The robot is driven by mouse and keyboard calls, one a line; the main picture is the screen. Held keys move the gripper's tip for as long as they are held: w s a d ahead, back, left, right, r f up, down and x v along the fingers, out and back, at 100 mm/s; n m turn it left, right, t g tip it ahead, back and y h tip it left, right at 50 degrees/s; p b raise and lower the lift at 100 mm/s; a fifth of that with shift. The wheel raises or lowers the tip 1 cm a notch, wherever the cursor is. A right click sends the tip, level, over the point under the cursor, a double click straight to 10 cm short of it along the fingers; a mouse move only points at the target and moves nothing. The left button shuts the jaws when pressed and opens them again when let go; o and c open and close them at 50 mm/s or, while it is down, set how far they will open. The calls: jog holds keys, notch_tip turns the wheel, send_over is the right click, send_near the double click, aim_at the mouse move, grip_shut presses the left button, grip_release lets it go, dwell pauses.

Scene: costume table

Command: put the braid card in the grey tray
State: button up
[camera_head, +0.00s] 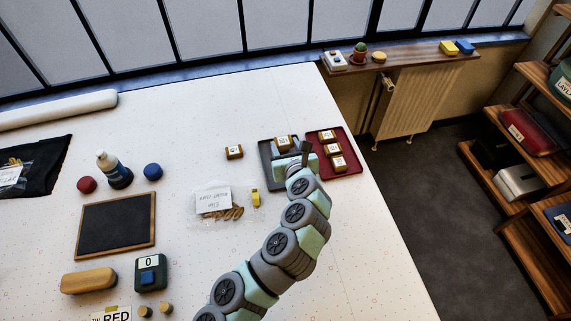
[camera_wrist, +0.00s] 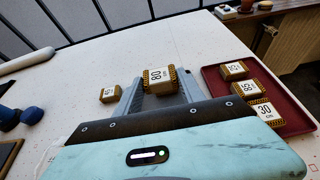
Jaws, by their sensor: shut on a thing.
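The braid card (camera_head: 283,143) is a small brown block with a white label; in the wrist view the braid card (camera_wrist: 160,78) reads 80 cm. My gripper (camera_head: 291,152) is shut on it, with a pale finger on each side in the wrist view. The card is over the grey tray (camera_head: 266,168), whose right part is hidden behind my gripper and arm. I cannot tell whether the card touches the tray floor.
A dark red tray (camera_head: 351,169) with several similar braid cards stands right of the grey tray. Another braid card (camera_head: 234,152) lies on the table to the left. A clear bag (camera_head: 215,203) and a small yellow item (camera_head: 256,197) lie nearer.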

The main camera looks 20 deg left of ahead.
notch_tip(320, 180, down, 8)
jog(key=shift+r+b, duration=0.2)
jog(key=shift+b, duration=0.35)
jog(key=shift+f, duration=0.2)
jog(key=o, duration=1.3)
jog(key=shift+r, duration=0.1)
jog(key=shift+s+d+r, duration=0.1)
jog(key=shift+r, duration=0.15)
jog(key=p+v, duration=0.1)
jog(key=v, duration=0.9)
jog(key=shift+s+d, duration=0.15)
jog(key=shift+s+d+r, duration=0.15)
jog(key=shift+s+d, duration=0.1)
jog(key=shift+s, duration=0.3)
